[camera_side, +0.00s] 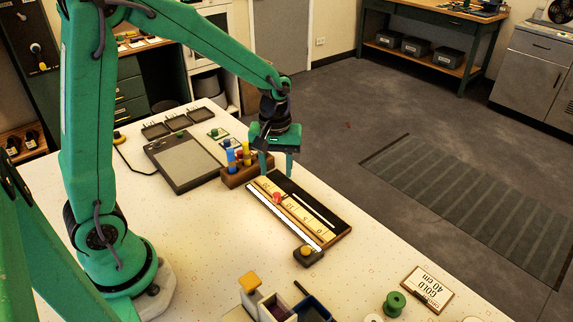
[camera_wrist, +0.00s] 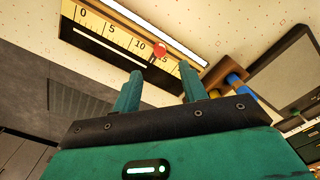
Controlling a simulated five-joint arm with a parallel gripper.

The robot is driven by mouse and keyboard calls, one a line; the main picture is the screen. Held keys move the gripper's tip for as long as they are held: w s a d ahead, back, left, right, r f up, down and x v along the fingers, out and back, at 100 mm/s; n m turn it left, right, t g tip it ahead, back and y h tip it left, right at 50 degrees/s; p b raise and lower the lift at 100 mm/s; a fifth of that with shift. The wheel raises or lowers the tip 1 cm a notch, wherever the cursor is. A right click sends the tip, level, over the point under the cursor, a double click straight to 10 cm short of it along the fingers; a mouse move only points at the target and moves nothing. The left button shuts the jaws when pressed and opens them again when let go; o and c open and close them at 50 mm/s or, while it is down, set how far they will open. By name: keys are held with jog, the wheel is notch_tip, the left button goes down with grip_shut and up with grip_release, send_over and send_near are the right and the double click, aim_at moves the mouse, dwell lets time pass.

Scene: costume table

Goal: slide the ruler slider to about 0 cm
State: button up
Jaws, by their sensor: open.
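The ruler (camera_side: 303,213) is a pale yellow scale in a dark frame on the white table. In the wrist view its scale (camera_wrist: 97,28) reads 0, 5, 10, 15 from left to right. The red slider knob (camera_side: 277,197) sits between the 10 and 15 marks, as the wrist view also shows (camera_wrist: 159,49). My gripper (camera_side: 276,172) is open and empty above the ruler's far end. In the wrist view its two fingertips (camera_wrist: 160,72) stand on either side below the red knob, apart from it.
A brown holder (camera_side: 238,176) with blue and yellow pegs stands close left of my gripper. A dark block with a yellow knob (camera_side: 305,252) sits by the ruler's near end.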

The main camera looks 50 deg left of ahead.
aim_at(277, 194)
jog(key=shift+f, duration=0.1)
jog(key=shift+f, duration=3.8)
grip_shut()
